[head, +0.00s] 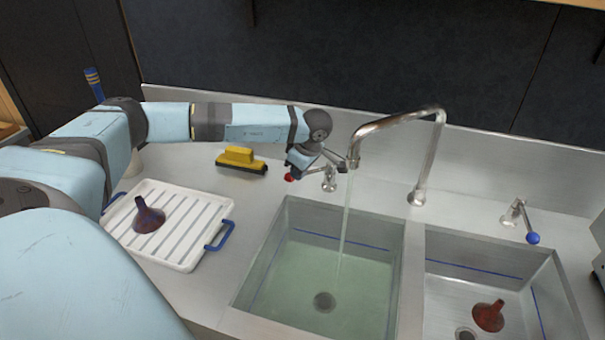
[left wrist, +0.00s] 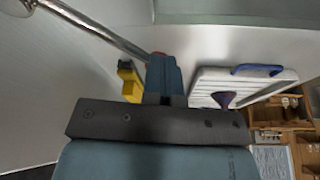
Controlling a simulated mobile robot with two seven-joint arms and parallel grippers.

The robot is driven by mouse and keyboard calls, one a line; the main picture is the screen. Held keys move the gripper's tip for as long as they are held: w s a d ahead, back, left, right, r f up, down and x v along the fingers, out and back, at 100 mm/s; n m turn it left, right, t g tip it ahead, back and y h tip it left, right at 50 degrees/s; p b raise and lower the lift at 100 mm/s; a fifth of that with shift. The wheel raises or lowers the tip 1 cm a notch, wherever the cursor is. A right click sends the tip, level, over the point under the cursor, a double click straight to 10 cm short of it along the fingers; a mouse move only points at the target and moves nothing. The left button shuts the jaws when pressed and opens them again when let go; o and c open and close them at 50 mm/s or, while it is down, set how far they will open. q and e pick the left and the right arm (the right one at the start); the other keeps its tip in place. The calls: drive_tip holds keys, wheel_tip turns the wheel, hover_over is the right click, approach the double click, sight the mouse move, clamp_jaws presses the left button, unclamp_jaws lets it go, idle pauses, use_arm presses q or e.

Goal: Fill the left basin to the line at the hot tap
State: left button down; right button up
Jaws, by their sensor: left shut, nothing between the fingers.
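The left basin (head: 248,285) holds clear greenish water, and a thin stream (head: 345,215) falls into it from the spout (head: 437,150). A blue line (head: 340,239) runs along its walls; I cannot tell exactly where the water surface lies against it. The hot tap (head: 330,183) stands behind this basin, its lever pointing left to a red knob (head: 290,177). My left gripper (head: 299,168) is shut and empty, close beside the red knob. In the left wrist view the shut fingers (left wrist: 165,75) partly cover the knob (left wrist: 158,54); contact is unclear. My right gripper is out of view.
The right basin (head: 560,320) holds a red funnel (head: 488,316). The cold tap has a blue knob (head: 533,238). A yellow brush (head: 240,157) and a white drain tray (head: 120,215) with a dark funnel (head: 148,216) are on the counter at left.

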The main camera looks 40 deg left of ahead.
use_arm(q)
drive_tip(key=shift+a, duration=0.15)
idle(0.4)
